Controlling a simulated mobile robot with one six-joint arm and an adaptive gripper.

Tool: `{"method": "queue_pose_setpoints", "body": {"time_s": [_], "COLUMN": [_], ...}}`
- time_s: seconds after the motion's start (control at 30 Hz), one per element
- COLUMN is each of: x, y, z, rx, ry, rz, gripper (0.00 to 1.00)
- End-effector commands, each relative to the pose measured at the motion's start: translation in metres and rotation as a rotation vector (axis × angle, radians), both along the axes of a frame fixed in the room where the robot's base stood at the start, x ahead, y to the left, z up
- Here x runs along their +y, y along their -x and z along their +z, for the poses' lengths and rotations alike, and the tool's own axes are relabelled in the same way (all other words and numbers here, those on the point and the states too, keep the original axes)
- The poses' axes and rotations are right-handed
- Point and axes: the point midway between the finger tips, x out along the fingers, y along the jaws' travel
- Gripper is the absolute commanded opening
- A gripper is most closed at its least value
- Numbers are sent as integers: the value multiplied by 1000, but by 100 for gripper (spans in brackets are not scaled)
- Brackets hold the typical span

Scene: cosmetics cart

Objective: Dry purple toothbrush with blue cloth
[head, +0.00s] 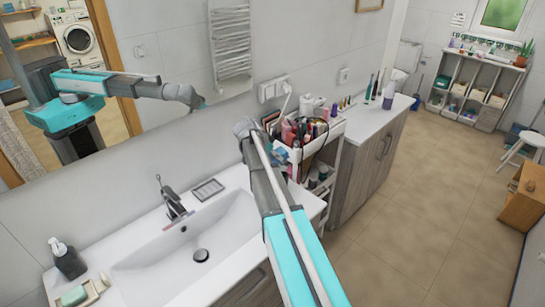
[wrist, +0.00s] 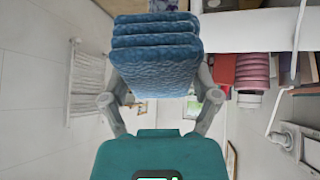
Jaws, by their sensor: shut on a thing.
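A folded, dark blue cloth (wrist: 155,52) in several thick layers fills the top middle of the wrist view. My gripper (wrist: 158,78) is shut on it, one finger at each side. In the head view my arm reaches over the washbasin's right end to the cosmetics cart, and its wrist hides most of the gripper there. I cannot pick out a purple toothbrush for certain in either view; it may be among the crowded items on the cart.
The white cosmetics cart (head: 331,133) is crowded with bottles and tubes, close to my gripper. The washbasin (head: 165,262) is at left, with a soap dispenser (head: 68,261). A counter (head: 378,120) with upright toothbrush-like items stands behind the cart.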

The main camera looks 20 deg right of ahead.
Motion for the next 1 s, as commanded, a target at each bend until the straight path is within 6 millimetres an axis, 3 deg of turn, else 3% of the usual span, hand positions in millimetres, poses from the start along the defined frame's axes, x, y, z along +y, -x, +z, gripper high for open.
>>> {"method": "queue_pose_setpoints", "body": {"time_s": [1.0], "x": [13], "y": [5], "z": [2], "rx": [-1], "ry": [2], "rz": [1], "gripper": [40]}}
